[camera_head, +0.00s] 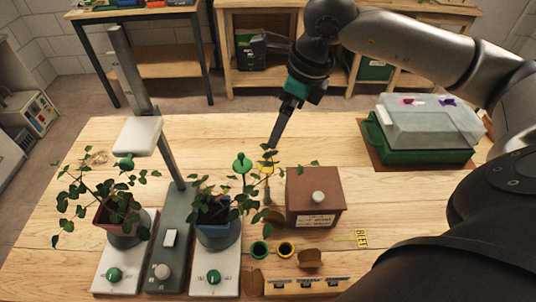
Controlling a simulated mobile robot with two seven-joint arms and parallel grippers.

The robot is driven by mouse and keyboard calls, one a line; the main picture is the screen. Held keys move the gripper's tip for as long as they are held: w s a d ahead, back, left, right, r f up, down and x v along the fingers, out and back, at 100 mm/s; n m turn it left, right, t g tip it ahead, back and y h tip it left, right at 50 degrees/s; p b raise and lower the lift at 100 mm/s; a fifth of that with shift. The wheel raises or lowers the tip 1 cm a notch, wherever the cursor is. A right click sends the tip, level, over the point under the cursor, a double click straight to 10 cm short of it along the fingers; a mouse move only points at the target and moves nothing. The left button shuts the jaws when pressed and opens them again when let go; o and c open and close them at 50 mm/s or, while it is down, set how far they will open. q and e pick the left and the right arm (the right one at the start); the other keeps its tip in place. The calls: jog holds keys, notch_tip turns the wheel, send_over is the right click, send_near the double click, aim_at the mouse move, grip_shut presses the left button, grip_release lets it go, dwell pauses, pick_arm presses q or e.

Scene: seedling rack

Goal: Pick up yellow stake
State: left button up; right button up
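The yellow stake (266,162) shows as a small yellow head behind the leaves of the middle plant, left of the brown box. Its lower part is partly hidden by leaves. My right gripper (273,143) points down from above, its fingertips close to the yellow head. I cannot tell whether they touch it or how far apart the fingers are, as they overlap in this view. A green stake (242,163) stands just left of the yellow one. My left gripper is not in view.
Two potted plants, one in a reddish pot (113,216) and one in a blue pot (213,209), flank a grey post stand (177,215). A brown box (314,195) stands right of the stakes. Green-rimmed (259,249) and yellow-rimmed (286,249) holes are in front. A lidded green bin (420,148) sits back right.

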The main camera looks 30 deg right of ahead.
aim_at(269, 154)
jog(key=x, duration=0.5)
jog(key=shift+s+a, duration=0.3)
jog(key=shift+s, duration=0.05)
jog(key=x, duration=0.4)
jog(key=shift+w+f, duration=0.15)
jog(key=shift+f, duration=0.25)
jog(key=x, duration=0.5)
jog(key=shift+a, duration=0.15)
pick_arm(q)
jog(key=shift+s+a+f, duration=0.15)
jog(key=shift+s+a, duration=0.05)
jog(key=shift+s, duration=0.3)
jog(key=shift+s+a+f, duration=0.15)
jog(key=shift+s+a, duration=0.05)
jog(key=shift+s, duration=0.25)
pick_arm(e)
jog(key=shift+c, duration=0.2)
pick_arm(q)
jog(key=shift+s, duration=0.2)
pick_arm(e)
jog(key=c, duration=1.3)
